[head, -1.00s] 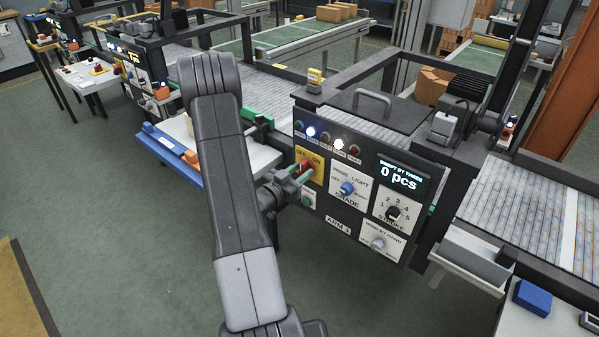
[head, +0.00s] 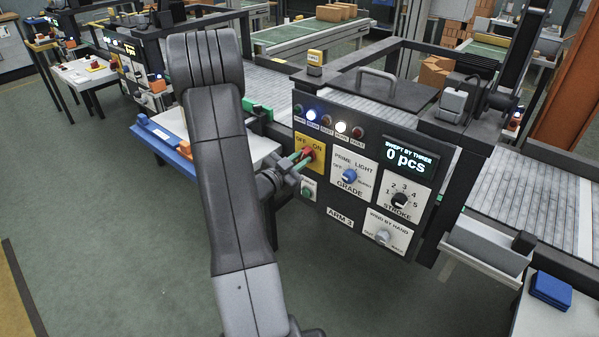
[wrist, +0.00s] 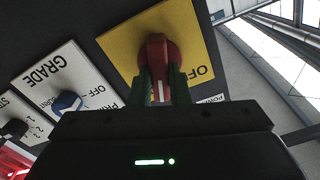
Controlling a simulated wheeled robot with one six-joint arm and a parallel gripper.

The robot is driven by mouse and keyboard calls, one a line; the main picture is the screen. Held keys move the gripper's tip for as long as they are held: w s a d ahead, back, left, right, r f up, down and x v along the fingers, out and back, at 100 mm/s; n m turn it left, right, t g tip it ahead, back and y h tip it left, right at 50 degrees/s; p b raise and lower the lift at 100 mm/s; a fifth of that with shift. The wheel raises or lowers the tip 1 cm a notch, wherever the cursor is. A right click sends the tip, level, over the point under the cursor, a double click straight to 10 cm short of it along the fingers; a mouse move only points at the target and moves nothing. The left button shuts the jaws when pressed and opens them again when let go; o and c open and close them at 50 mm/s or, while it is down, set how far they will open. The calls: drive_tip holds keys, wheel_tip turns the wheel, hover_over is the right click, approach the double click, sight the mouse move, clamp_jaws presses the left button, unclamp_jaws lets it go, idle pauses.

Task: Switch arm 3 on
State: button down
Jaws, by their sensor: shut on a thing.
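The control panel marked ARM 3 (head: 340,217) stands right of my arm. On its upper left is a yellow plate (head: 300,143) lettered OFF and ON, with a red rotary switch (head: 308,154). My gripper (head: 301,160) is shut on this switch, its green fingers on either side of the handle. In the wrist view the red handle (wrist: 157,52) sits between the fingers (wrist: 161,88) on the yellow plate (wrist: 118,42). The fingers partly hide the handle, so I cannot tell which word it points to. The counter display (head: 408,158) reads 0 pcs.
Close around are the lamp row (head: 327,121), with two lit, a green button (head: 308,190), the blue GRADE knob (head: 349,175), the STROKE knob (head: 400,200) and the grey hand-wind knob (head: 382,237). A white side table (head: 262,148) lies behind my arm. The floor at left is clear.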

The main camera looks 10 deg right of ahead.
drive_tip(key=m+b, duration=0.4)
drive_tip(key=b, duration=0.3)
drive_tip(key=shift+s+d+f+m, duration=0.1)
drive_tip(key=shift+m, duration=0.3)
drive_tip(key=c, duration=1.4)
unclamp_jaws()
drive_tip(key=shift+o, duration=0.2)
drive_tip(key=v, duration=1.4)
drive_tip(key=shift+b, duration=0.4)
drive_tip(key=shift+d, duration=0.1)
